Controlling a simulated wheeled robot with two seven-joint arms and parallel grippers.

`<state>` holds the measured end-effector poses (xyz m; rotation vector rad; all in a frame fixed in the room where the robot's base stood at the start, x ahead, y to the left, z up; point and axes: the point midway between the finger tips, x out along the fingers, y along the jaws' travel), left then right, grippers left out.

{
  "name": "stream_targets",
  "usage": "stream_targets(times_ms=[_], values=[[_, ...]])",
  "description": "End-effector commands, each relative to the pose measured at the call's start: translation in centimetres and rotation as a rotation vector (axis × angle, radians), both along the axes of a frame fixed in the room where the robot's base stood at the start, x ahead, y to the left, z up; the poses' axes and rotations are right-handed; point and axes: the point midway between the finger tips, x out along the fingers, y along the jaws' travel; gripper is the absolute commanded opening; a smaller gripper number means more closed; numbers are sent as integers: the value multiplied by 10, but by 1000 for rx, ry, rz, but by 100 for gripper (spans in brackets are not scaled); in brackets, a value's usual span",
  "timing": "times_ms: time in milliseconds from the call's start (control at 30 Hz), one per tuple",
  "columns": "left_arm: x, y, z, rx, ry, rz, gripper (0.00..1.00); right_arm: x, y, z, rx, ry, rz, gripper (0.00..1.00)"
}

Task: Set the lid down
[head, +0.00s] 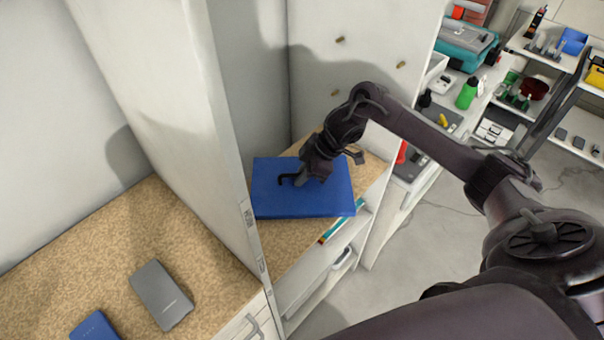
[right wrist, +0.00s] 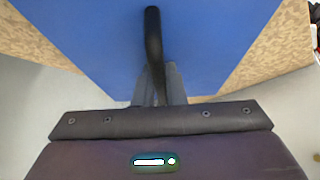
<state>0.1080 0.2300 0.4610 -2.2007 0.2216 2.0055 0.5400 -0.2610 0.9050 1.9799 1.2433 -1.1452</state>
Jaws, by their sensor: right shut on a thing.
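The lid (head: 330,198) is a flat blue panel with a black bar handle (head: 286,180) on top. It lies level at the cork-coloured shelf surface in the right-hand compartment; I cannot tell whether it touches the surface. My right gripper (head: 300,178) is above the lid and shut on its handle. In the right wrist view, the handle (right wrist: 152,40) runs up from between the fingers (right wrist: 158,88), with the blue lid (right wrist: 90,40) behind it. My left gripper is in neither view.
A white upright panel (head: 190,90) divides the two compartments. A grey box (head: 160,295) and a blue box (head: 94,327) lie on the left cork surface (head: 60,260). A thin teal and orange item (head: 336,230) lies near the shelf's front edge. Shelves with tools stand at the right.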

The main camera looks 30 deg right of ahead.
Motion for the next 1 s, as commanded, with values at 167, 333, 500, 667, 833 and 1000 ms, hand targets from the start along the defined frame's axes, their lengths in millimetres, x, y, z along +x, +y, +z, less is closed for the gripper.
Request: stream_targets(times_ms=[167, 333, 500, 667, 833, 1000], values=[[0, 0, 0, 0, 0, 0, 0, 0, 0, -1, 0, 1, 0, 29], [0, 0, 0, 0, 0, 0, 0, 0, 0, -1, 0, 1, 0, 32], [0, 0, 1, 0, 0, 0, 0, 0, 0, 1, 0, 0, 0, 32], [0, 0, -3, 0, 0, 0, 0, -3, -9, 15, -2, -2, 0, 32], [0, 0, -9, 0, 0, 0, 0, -11, -25, 46, -3, -4, -2, 32], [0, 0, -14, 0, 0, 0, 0, -19, -41, 77, -2, -2, -1, 32]])
